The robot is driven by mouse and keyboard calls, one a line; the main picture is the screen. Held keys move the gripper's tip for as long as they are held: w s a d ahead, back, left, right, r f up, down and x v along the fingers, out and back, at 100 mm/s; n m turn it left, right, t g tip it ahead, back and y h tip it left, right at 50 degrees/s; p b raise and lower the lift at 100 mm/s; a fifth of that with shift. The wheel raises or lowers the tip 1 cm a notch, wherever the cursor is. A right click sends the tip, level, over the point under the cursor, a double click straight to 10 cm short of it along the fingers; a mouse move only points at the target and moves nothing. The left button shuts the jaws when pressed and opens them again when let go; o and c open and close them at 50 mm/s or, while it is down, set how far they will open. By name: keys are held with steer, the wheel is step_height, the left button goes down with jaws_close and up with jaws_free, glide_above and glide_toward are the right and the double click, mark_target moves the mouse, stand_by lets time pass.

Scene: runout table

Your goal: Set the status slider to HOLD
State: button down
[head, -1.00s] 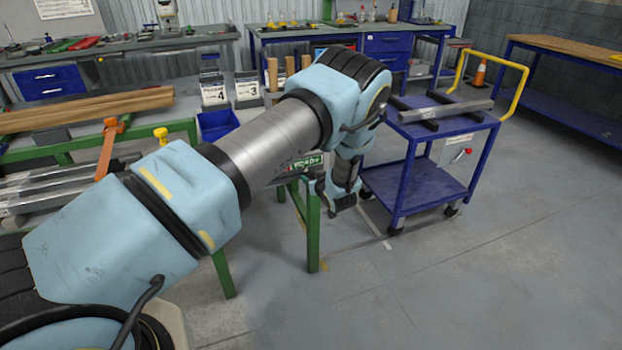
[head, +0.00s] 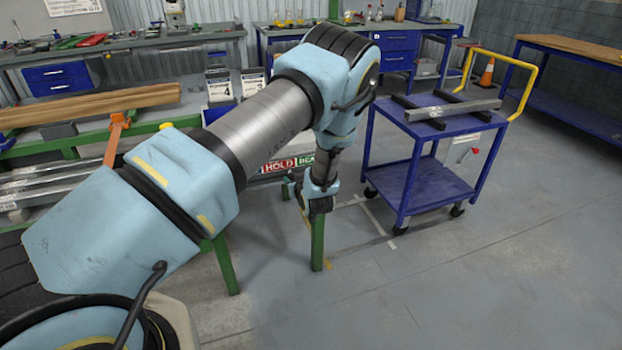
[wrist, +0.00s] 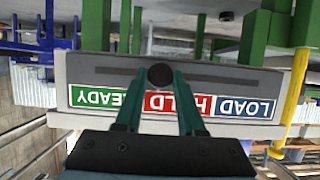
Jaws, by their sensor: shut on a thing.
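The status panel (wrist: 90,70) shows upside down in the wrist view, with a blue LOAD label (wrist: 245,108), a red HOLD label (wrist: 177,104) and a green READY label (wrist: 105,97). The round dark slider knob (wrist: 160,75) is at the slot beside the labels. It lines up with the part of HOLD nearest READY. My gripper (wrist: 161,80) is shut on the knob, one finger on each side. In the head view the HOLD label (head: 276,167) shows behind my arm, and my gripper (head: 318,207) is at the table's end; the knob is hidden there.
The panel is on the end of a green-framed table (head: 318,240) carrying bars. A blue cart (head: 432,185) with metal bars on top stands close to the right. Open floor lies in front and to the right.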

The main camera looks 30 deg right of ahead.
mark_target(280, 178)
steer(key=a, duration=0.3)
steer(key=shift+w+a, duration=0.1)
steer(key=shift+w, duration=0.05)
steer(key=c, duration=0.5)
jaws_free()
steer(key=b+v, duration=0.3)
steer(key=v, duration=0.7)
steer(key=shift+s+r, duration=0.2)
steer(key=shift+s, duration=0.15)
steer(key=shift+w+a, duration=0.1)
